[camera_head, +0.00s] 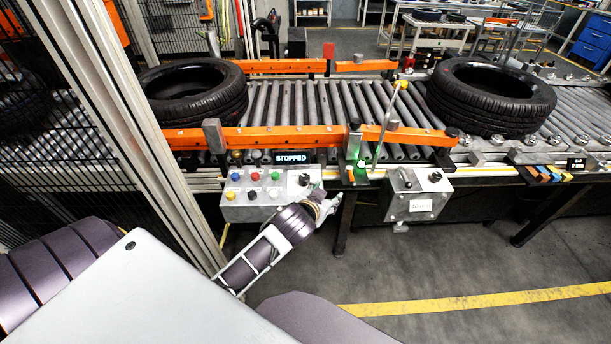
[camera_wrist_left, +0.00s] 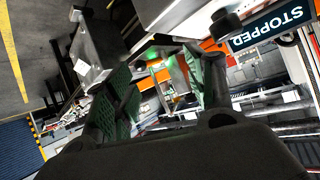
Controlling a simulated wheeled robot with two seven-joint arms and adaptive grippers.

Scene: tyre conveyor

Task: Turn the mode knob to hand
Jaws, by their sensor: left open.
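A grey control box (camera_head: 258,196) stands at the front of the conveyor, under a display reading STOPPED (camera_head: 293,158). A black knob (camera_head: 304,179) sits on its right part, beside several coloured buttons; the knob's setting is too small to read. A black knob (camera_wrist_left: 227,22) also shows at the top of the left wrist view, near the display (camera_wrist_left: 270,27). My left gripper (camera_head: 331,204) is just right of and below the box's knob, apart from it. In the left wrist view its green-padded fingers (camera_wrist_left: 160,88) are spread with nothing between them. My right gripper is not visible.
A second grey box (camera_head: 417,198) with a black knob hangs to the right. Behind are orange rails (camera_head: 300,137), a post with a lit green lamp (camera_head: 361,165), and rollers carrying two tyres (camera_head: 195,95) (camera_head: 490,95). A metal frame and mesh fence stand left. Floor in front is open.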

